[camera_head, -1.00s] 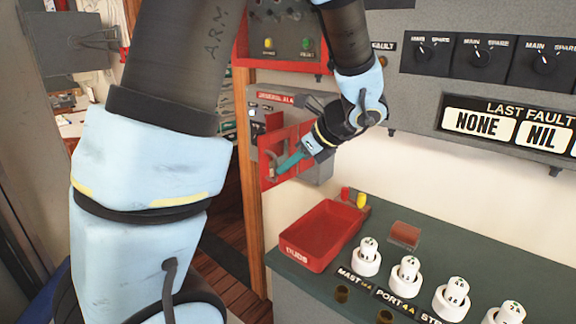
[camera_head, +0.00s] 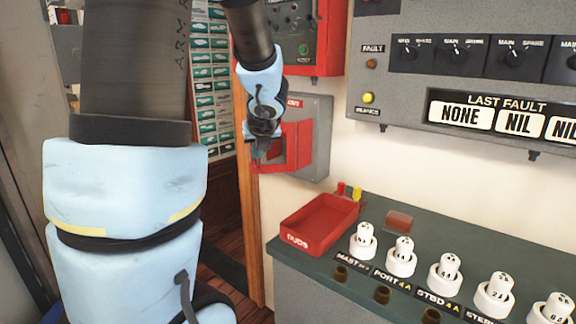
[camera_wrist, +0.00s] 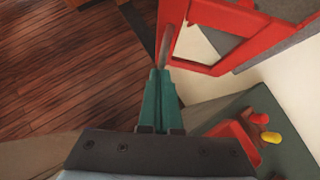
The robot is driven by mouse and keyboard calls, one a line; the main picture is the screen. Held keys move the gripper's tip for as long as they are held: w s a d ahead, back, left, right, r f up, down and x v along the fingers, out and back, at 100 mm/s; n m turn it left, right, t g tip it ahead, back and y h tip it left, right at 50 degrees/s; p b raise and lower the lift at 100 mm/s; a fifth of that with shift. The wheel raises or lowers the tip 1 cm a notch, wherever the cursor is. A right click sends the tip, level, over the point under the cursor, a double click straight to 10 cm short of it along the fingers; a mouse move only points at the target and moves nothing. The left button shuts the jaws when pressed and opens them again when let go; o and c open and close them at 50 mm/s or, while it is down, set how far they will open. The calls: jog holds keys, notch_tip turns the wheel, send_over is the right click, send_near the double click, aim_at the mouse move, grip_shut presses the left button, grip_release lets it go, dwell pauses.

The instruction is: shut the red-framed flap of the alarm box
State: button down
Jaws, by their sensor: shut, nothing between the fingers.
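The grey alarm box (camera_head: 318,112) is on the wall below a red panel, partly hidden by my arm. Its red-framed flap (camera_head: 304,147) stands open, out from the box front. In the wrist view the red frame (camera_wrist: 205,68) fills the top right, with pale wall visible through its opening. My gripper (camera_wrist: 160,74) is shut and empty, its teal fingers together just left of the frame's near edge. I cannot tell whether they touch it. In the head view my wrist hides most of the fingers, at the flap's left side.
A red tray (camera_head: 318,222) stands on the green console top (camera_head: 400,225) below the box, with red and yellow pieces behind it. White knobs line the console. A grey fault panel (camera_head: 450,75) is on the wall at right. Wooden floor (camera_wrist: 70,75) is open at left.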

jog(key=shift+w+a+m+h+b, duration=0.1)
jog(key=shift+w+a+m+h, duration=0.25)
jog(key=shift+w+m+h, duration=0.55)
jog(key=shift+w+a+m+h+b, duration=0.15)
jog(key=shift+w+a+m+h, duration=0.4)
jog(key=shift+w+m, duration=0.65)
jog(key=shift+w+a+m+h+b, duration=0.1)
jog(key=shift+w+a+m+h, duration=0.1)
jog(key=shift+w+m+h, duration=0.85)
jog(key=shift+w+d+m+g+h, duration=0.15)
jog(key=shift+w+m, duration=0.15)
jog(key=shift+w, duration=0.55)
jog(key=shift+w+d+m+g+h, duration=0.15)
jog(key=shift+w+m, duration=0.1)
jog(key=shift+w, duration=0.55)
jog(key=shift+r, duration=0.1)
